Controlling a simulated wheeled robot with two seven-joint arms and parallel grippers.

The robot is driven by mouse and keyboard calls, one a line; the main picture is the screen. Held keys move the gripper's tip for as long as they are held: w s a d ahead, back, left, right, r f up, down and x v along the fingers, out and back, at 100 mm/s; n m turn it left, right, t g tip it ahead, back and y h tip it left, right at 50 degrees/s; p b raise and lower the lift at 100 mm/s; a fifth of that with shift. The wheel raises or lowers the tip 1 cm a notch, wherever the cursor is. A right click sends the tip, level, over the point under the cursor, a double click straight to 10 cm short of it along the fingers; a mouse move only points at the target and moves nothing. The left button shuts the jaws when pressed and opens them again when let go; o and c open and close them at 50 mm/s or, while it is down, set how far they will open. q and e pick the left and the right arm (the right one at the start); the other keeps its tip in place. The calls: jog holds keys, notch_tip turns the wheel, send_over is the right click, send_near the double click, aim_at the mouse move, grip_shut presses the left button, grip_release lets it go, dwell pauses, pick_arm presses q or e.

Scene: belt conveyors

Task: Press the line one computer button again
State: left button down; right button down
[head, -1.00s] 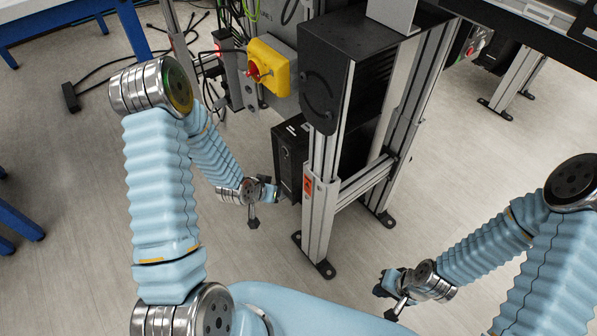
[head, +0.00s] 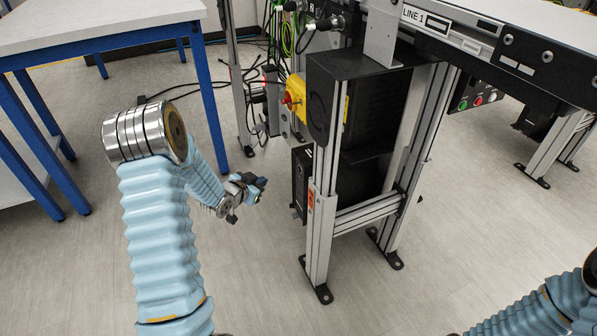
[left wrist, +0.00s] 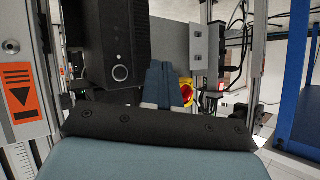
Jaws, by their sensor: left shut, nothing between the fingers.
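The line one computer (head: 301,176) is a black box low behind the conveyor's metal leg, partly hidden by the frame. In the left wrist view the computer (left wrist: 108,40) shows at upper left, its round button (left wrist: 120,73) facing me near the lower end of its front. In the head view the button is too small to make out. My left gripper (head: 262,184) is shut and empty, left of the computer with a gap between them. Its closed fingers (left wrist: 166,86) also show in the left wrist view, right of the button. My right gripper is outside the view.
The conveyor labelled LINE 1 (head: 427,19) runs above the frame. A yellow box with a red knob (head: 294,101) is behind the leg. A blue-legged table (head: 110,30) stands at left, with cables behind. Floor around my left gripper is clear.

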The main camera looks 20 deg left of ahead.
aim_at(299, 169)
pick_arm(q)
jog(key=w+d, duration=0.5)
jog(key=w, duration=0.1)
jog(key=shift+w+d+b, duration=0.35)
jog(key=shift+w+b, duration=0.05)
jog(key=shift+b, duration=0.05)
dwell(1.9)
jog(key=shift+w+d+b, duration=0.25)
jog(key=shift+w+b, duration=0.05)
jog(key=shift+b, duration=0.1)
